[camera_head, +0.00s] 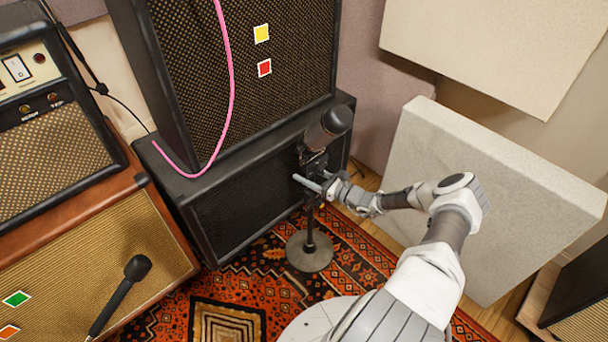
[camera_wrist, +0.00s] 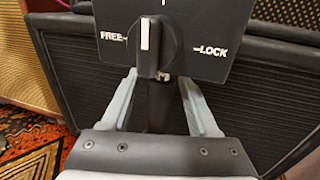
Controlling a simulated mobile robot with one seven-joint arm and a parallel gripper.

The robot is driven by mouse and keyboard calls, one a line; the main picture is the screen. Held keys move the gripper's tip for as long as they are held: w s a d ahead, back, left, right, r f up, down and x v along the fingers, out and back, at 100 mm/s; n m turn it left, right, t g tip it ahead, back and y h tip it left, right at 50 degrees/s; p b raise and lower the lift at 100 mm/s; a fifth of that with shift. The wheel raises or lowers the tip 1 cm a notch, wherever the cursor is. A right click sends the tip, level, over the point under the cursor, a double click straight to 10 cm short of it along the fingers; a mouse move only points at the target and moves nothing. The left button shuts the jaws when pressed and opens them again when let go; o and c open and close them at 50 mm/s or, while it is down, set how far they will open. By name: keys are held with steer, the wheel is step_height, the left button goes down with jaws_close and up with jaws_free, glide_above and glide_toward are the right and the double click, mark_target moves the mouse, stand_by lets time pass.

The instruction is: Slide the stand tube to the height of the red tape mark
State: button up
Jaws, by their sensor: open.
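The mic stand rises from a round grey base (camera_head: 310,251) on the rug, with a dark microphone (camera_head: 330,125) on top. Its thin dark tube (camera_head: 310,228) also shows in the wrist view (camera_wrist: 160,112). A black plate (camera_wrist: 205,22) on the stand carries a black knob (camera_wrist: 157,48) between the labels FREE and LOCK. The knob's white line points up, at neither label. A red tape mark (camera_head: 264,67) is on the upper speaker grille, above the microphone's level. My gripper (camera_head: 309,182) is open, its fingers either side of the tube just below the knob; contact is unclear.
A yellow mark (camera_head: 261,34) sits above the red one. A pink cable (camera_head: 228,95) hangs over the speaker cabinets (camera_head: 245,200) behind the stand. A pale panel (camera_head: 490,190) stands right of my arm. Another microphone (camera_head: 137,268) is at lower left, before an amp.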

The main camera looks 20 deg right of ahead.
steer(key=shift+w+a, duration=0.3)
steer(key=shift+w, duration=0.15)
jaws_close()
stand_by(1.2)
